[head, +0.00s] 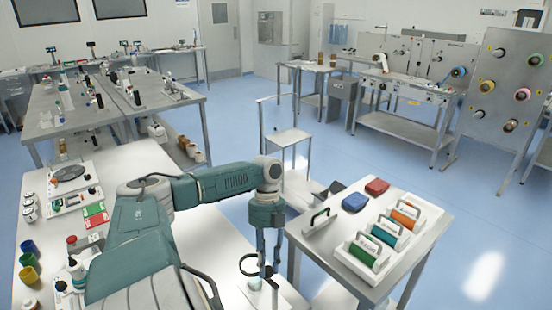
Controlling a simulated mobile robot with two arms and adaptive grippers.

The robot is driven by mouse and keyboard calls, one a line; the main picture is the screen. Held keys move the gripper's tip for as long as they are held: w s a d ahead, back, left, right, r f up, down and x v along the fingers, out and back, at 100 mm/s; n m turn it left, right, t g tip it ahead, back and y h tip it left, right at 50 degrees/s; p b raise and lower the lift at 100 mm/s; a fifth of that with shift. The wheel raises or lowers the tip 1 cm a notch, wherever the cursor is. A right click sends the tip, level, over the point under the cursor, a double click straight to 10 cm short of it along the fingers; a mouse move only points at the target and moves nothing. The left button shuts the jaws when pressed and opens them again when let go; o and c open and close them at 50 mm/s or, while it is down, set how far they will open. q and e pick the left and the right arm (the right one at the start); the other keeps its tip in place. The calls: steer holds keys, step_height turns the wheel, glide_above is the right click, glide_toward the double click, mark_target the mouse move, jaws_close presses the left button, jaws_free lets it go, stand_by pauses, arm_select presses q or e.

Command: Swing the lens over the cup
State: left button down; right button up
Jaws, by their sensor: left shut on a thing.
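The lens (241,266) shows as a dark ring beside my left gripper (267,268), near the front right end of the white table. My left gripper points down and is shut on a thin part beside the ring. The fingers hide most of that part. A small pale object (254,284) shows just below the ring; I cannot tell whether it is the cup. Three coloured cups stand at the table's left edge: a blue one (28,247), a green one (29,260) and a yellow one (29,276). My right gripper is not in view.
A turntable-like device (71,174) and a green-and-red card (95,213) lie at left. My arm covers much of the white table.

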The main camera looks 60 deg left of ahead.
arm_select(q)
steer(key=shift+w+d+m, duration=0.2)
steer(key=shift+d+m, duration=0.05)
steer(key=shift+m, duration=0.15)
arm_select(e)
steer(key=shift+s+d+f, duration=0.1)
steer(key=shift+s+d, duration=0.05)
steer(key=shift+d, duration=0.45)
arm_select(q)
steer(key=shift+m, duration=0.3)
steer(key=c, duration=1.6)
jaws_free()
steer(key=shift+f, duration=0.1)
steer(key=shift+c, duration=0.2)
steer(key=shift+o, duration=0.9)
steer(key=shift+d, duration=0.15)
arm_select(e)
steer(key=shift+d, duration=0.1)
arm_select(q)
steer(key=shift+w+a+r, duration=0.1)
steer(key=shift+a+r, duration=0.1)
steer(key=shift+r, duration=0.2)
steer(key=v, duration=1.1)
steer(key=shift+w, duration=0.25)
